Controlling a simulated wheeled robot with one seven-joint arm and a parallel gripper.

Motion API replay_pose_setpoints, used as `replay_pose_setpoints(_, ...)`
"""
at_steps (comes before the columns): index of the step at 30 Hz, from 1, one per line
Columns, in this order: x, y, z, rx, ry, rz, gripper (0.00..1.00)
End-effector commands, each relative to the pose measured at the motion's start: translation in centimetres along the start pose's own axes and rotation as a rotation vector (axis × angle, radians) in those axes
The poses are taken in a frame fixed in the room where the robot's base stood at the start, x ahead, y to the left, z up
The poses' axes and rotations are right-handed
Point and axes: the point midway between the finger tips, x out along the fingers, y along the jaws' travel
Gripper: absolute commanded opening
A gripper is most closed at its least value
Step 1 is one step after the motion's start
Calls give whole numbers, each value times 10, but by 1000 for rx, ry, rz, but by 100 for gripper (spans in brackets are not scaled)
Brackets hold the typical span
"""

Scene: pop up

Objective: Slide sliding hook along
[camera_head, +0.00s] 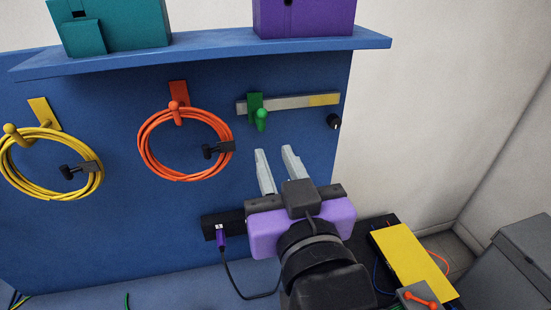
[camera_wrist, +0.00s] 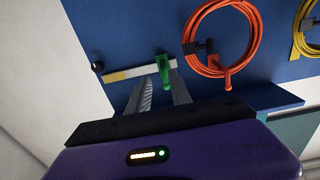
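The sliding hook (camera_head: 260,115) is green and sits near the left end of a grey rail (camera_head: 290,102) on the blue wall panel. The rail has a yellow section (camera_head: 324,99) toward its right end. In the wrist view the green hook (camera_wrist: 165,70) shows upside down, just beyond the fingertips, with the rail (camera_wrist: 142,72) running to its left. My gripper (camera_head: 275,151) is open and empty, below the hook and rail in the head view. Its two pale fingers stand apart and show no visible contact with the hook.
A coiled orange cable (camera_head: 143,150) hangs on a hook left of the rail, and a yellow coil (camera_head: 97,185) hangs farther left. A black knob (camera_head: 334,121) is below the rail's right end. A blue shelf (camera_head: 200,57) with teal and purple boxes juts out above.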

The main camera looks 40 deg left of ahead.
Motion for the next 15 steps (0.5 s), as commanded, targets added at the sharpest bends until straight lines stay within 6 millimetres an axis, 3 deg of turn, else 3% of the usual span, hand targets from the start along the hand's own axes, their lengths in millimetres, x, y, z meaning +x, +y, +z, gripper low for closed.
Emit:
replay_pose_setpoints(8, 19, -4, -4, -2, 3, -9, 25)
replay_pose_setpoints(15, 51, -4, -4, -2, 4, -8, 25)
